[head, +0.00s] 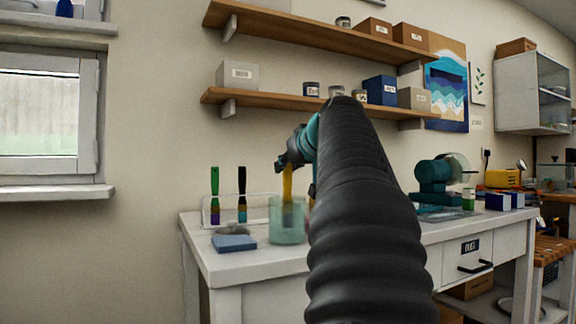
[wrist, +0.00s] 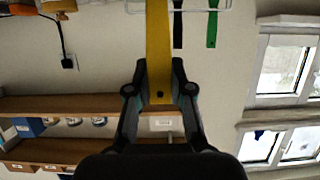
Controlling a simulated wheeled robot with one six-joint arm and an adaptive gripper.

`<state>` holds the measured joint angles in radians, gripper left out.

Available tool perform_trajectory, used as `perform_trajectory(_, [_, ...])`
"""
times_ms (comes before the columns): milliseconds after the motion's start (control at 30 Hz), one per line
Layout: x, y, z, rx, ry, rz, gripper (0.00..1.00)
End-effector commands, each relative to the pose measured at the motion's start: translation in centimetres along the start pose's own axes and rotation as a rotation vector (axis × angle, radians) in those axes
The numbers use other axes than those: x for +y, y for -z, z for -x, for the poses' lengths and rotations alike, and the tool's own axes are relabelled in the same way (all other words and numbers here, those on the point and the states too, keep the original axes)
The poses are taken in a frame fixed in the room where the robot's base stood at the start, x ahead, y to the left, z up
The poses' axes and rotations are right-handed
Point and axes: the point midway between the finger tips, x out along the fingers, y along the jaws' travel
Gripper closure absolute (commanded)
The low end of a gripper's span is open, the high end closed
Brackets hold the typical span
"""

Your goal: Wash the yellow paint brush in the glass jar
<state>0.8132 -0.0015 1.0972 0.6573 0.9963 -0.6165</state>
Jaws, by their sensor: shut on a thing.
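My gripper (head: 287,165) is shut on the yellow paint brush (head: 287,182) and holds it upright over the glass jar (head: 288,234). The wrist view shows the yellow handle (wrist: 158,40) between the two fingers (wrist: 159,75). The jar is pale green and see-through and stands near the front left of the white table. The brush's lower part shows at the jar's mouth and through its wall, and looks to be inside. The bristle tip is hard to make out. My arm covers the area right of the jar.
A clear rack (head: 262,208) behind the jar holds a green brush (head: 214,182) and a black brush (head: 242,182). A blue block (head: 234,243) lies left of the jar, near a small grey item (head: 233,229). Shelves (head: 300,102) hang above. A teal machine (head: 434,180) stands to the right.

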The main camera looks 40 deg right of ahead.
Motion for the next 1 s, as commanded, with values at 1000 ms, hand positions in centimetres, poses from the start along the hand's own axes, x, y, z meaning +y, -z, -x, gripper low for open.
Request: perform_trajectory(1000, [-0.01, -0.64, -0.22, 0.000, 0.000, 0.000, 1.00])
